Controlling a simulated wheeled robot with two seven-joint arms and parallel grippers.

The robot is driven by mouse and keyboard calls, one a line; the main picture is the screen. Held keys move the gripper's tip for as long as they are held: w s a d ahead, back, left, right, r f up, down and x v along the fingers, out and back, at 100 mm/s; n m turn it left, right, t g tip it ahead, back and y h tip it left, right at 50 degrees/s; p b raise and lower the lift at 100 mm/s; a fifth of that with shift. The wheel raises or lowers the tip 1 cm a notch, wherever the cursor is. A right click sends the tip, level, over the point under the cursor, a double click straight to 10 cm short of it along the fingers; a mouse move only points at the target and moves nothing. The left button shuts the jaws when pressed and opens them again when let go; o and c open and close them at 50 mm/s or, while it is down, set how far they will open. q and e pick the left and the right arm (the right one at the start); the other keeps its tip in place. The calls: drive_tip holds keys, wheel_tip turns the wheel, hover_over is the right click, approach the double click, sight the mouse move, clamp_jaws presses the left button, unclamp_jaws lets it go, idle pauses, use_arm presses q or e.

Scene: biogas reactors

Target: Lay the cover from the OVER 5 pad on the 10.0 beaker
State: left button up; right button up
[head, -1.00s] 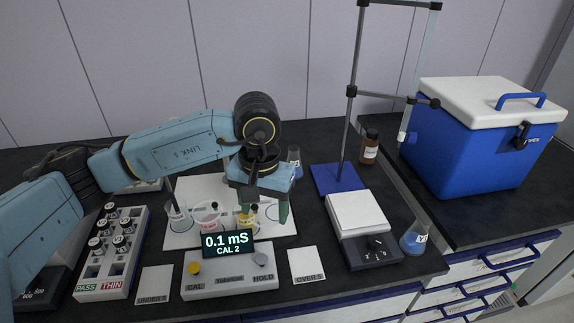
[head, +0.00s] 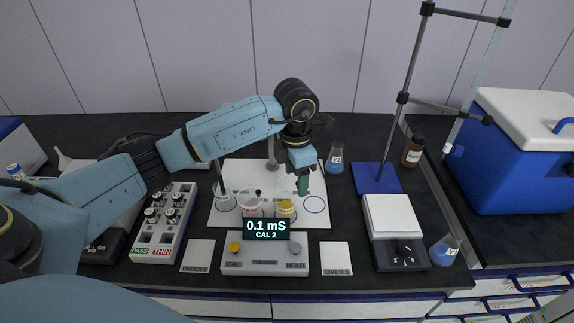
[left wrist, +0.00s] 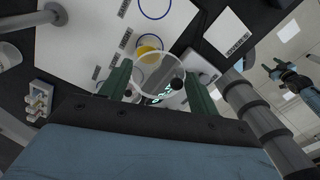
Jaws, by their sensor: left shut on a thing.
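My left gripper (head: 302,185) is above the right part of the white mat (head: 225,217), fingers pointing down. In the left wrist view its green fingers (left wrist: 157,84) are shut on a clear round cover (left wrist: 156,72) with dark knobs at its edge. A beaker with yellow liquid (head: 285,210) stands on the mat, left of and below the gripper; it also shows beyond the cover in the left wrist view (left wrist: 150,43). A pink-marked beaker (head: 250,203) and a clear beaker (head: 226,200) stand further left. I cannot read which is 10.0. The OVER 5 pad (head: 336,259) is bare.
A meter (head: 265,262) reads 0.1 mS, CAL 2. The UNDER 5 pad (head: 198,256) is bare. A vial rack (head: 164,225) stands left. A blue flask (head: 335,160), stand (head: 377,178) and balance (head: 392,216) stand right. An empty blue ring (head: 315,204) marks the mat.

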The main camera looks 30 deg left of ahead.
sight(287, 176)
use_arm(q)
drive_tip(key=n, duration=0.2)
drive_tip(key=a+n, duration=0.1)
drive_tip(key=n, duration=0.1)
drive_tip(key=shift+w+a+f+n+p, duration=0.1)
drive_tip(key=shift+w+a+n+p, duration=0.1)
drive_tip(key=shift+n+p, duration=0.2)
drive_tip(key=n, duration=0.1)
drive_tip(key=a+n, duration=0.1)
drive_tip(key=n, duration=0.2)
drive_tip(key=shift+w+a+f+p, duration=0.1)
drive_tip(key=shift+a+f+p, duration=0.05)
drive_tip(key=shift+f+p, duration=0.15)
drive_tip(key=shift+f+b, duration=1.65)
drive_tip(key=shift+f, duration=0.45)
drive_tip(key=shift+f, duration=0.1)
drive_tip(key=shift+f, duration=0.5)
drive_tip(key=o, duration=1.1)
drive_tip(key=shift+c, duration=0.2)
drive_tip(key=shift+o, duration=0.4)
